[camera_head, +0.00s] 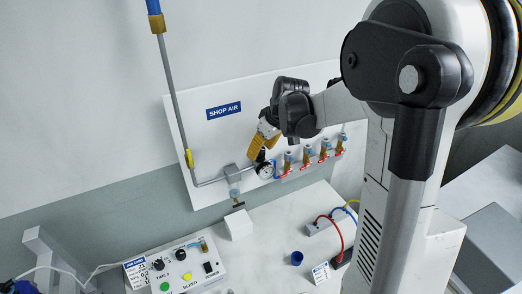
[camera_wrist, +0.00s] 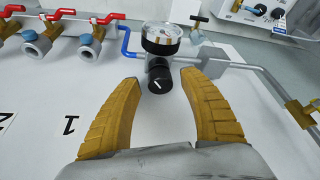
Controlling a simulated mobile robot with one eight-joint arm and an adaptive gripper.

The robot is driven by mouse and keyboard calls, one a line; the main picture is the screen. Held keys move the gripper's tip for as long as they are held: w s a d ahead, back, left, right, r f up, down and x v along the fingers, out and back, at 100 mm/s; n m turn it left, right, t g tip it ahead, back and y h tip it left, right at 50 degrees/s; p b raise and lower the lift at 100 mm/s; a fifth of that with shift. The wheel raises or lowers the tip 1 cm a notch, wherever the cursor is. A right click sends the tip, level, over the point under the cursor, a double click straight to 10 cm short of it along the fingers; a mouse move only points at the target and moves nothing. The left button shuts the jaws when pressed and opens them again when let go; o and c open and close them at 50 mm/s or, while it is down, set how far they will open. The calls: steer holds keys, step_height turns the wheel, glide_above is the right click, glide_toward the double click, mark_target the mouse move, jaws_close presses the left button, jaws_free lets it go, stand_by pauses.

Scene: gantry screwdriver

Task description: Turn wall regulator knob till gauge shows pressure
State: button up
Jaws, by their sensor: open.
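The regulator knob (camera_wrist: 160,80) is black with a white mark and sits below the round gauge (camera_wrist: 161,38) in the wrist view. The gauge face is seen at a slant and I cannot read its needle. My gripper (camera_wrist: 158,78) has yellow ribbed fingers, open, one on each side of the knob, with a gap on both sides and nothing held. In the head view my gripper (camera_head: 260,147) is at the wall panel (camera_head: 185,140), just above the gauge (camera_head: 265,170). The knob is mostly hidden there by the gripper.
Several brass valves with red handles (camera_head: 307,157) line the pipe right of the gauge. A grey pipe (camera_head: 172,90) runs up the panel at left. The bench below holds a control box (camera_head: 188,268), a white block (camera_head: 238,224) and a blue cup (camera_head: 297,258).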

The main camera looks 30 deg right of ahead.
jaws_close()
steer(key=shift+m, duration=0.3)
steer(key=m+h, duration=0.1)
steer(key=m, duration=0.3)
steer(key=shift+a+h, duration=0.15)
steer(key=shift+h, duration=0.25)
steer(key=shift+m+h, duration=0.7)
steer(key=shift+m, duration=1.2)
jaws_free()
